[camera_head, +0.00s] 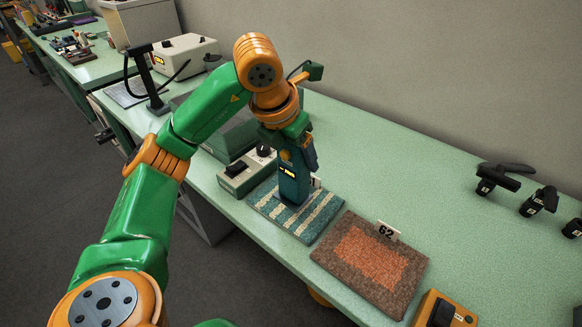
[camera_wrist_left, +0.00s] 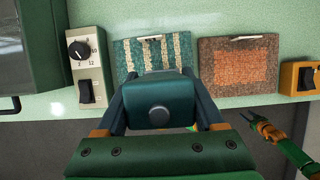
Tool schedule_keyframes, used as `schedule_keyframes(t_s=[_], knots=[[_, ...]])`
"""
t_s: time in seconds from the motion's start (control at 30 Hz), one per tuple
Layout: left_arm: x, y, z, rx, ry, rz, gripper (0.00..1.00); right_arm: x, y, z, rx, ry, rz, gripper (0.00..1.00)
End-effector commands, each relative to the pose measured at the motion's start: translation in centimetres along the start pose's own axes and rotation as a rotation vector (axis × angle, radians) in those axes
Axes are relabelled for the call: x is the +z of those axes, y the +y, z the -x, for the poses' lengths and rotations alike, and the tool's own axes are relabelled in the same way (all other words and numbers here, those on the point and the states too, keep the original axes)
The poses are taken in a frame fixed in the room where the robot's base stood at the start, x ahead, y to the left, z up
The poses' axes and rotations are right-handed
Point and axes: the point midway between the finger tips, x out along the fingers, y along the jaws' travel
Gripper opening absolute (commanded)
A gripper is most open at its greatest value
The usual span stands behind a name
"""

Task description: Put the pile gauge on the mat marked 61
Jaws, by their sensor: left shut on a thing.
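My left gripper (camera_head: 292,158) is shut on the pile gauge (camera_head: 293,186), a dark teal block with a small lit display. The gauge is upright over the striped teal and cream mat (camera_head: 320,219); I cannot tell whether its base touches. In the left wrist view the gauge (camera_wrist_left: 158,114) sits between the fingers of my left gripper (camera_wrist_left: 160,100), in front of the striped mat (camera_wrist_left: 182,50). That mat's tag is mostly hidden by the gauge, so its number is unreadable. My right gripper (camera_wrist_left: 260,124) shows only in the left wrist view, low at the right, open and empty.
A brown mat with an orange middle (camera_head: 372,262), tagged 62, lies right of the striped mat. A control box with a knob (camera_head: 246,172) stands close on the left. An orange switch box (camera_head: 445,312) is at the front right. Black tools (camera_head: 538,201) lie far right; the bench behind the mats is clear.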

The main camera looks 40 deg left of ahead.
Motion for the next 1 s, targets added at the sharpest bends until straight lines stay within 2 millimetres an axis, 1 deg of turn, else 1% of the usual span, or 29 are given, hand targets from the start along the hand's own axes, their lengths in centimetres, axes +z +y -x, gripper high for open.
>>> schedule_keyframes(t_s=[0.03, 0.17, 0.2, 0.3, 0.33, 0.4, 0.6, 0.73, 0.77, 0.8, 0.83, 0.87, 1.0], knots=[[0.1, 0.6, -0.7, 0.004, 0.002, 0.003, 0.00, 0.0, 0.0, 0.2, 0.000, 0.000, 0.000, 0.50], [0.3, 1.5, -2.2, 0.003, 0.001, 0.002, 0.00, -0.1, 0.0, 0.5, 0.000, 0.000, 0.000, 0.50], [0.3, 1.9, -2.9, 0.004, 0.002, 0.002, 0.00, -0.1, 0.0, 0.6, 0.000, 0.000, 0.000, 0.50], [-0.5, 1.9, -4.8, 0.004, 0.002, -0.001, 0.00, 0.0, 0.0, 0.4, 0.000, 0.000, 0.000, 0.50], [-0.7, 1.8, -5.2, 0.003, 0.000, -0.001, 0.00, 0.0, 0.0, 0.4, 0.000, 0.000, 0.000, 0.50], [-0.8, 1.8, -5.6, 0.003, -0.003, -0.003, 0.00, 0.0, 0.0, 0.4, 0.000, 0.000, 0.000, 0.50], [-0.8, 1.7, -5.6, 0.002, -0.005, -0.002, 0.00, 0.0, 0.0, 0.4, -0.001, 0.000, -0.001, 0.50], [-0.9, 1.7, -6.0, 0.001, -0.004, -0.002, 0.00, 0.0, -0.1, -0.1, -0.001, 0.000, -0.001, 0.50], [-0.9, 1.7, -5.9, 0.001, -0.003, -0.002, 0.78, 0.0, -0.1, 0.1, -0.002, 0.000, -0.001, 0.50], [-0.9, 1.7, -5.9, 0.001, -0.003, -0.002, 0.89, 0.0, -0.1, 0.1, -0.002, 0.000, -0.001, 0.50], [-0.9, 1.7, -5.8, 0.001, -0.003, -0.002, 0.97, 0.0, -0.1, 0.1, -0.002, 0.000, -0.001, 0.50], [-0.9, 1.7, -5.8, 0.001, -0.003, -0.002, 1.00, 0.0, -0.1, 0.1, -0.002, 0.000, -0.001, 0.50], [-0.9, 1.7, -5.8, 0.001, -0.003, -0.002, 1.00, 0.0, -0.2, 0.1, -0.003, 0.000, -0.001, 0.50]])
